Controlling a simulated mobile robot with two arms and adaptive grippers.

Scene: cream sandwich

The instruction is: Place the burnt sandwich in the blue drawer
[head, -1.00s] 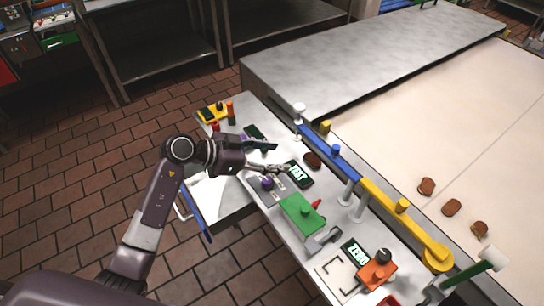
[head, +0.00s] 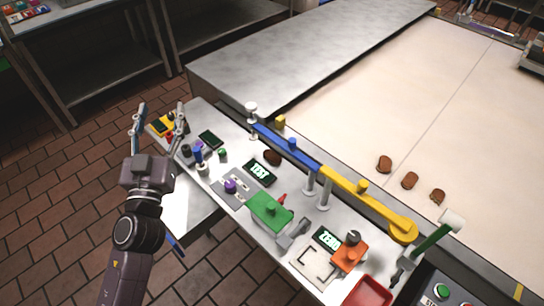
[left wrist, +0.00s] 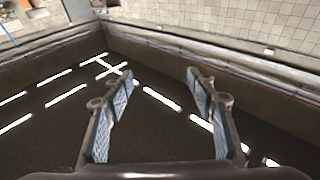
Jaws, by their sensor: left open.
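My left gripper (head: 160,108) is raised at the left side of the workstation, open with its two fingers spread. It also shows in the left wrist view (left wrist: 151,76), with nothing between the fingers. A dark brown sandwich piece (head: 272,158) lies on the workstation beside the TEST display (head: 259,172), apart from the gripper. Three browner pieces (head: 409,180) lie on the pale belt at the right. The blue-edged drawer (head: 175,244) stands pulled out at the left side of the workstation, partly hidden behind my arm. My right gripper is not in view.
A blue barrier arm (head: 290,148) and a yellow one (head: 372,205) run between workstation and belt. A green block (head: 268,211), an orange block (head: 349,256) and a red tray (head: 368,293) crowd the workstation. Tiled floor lies open at the left.

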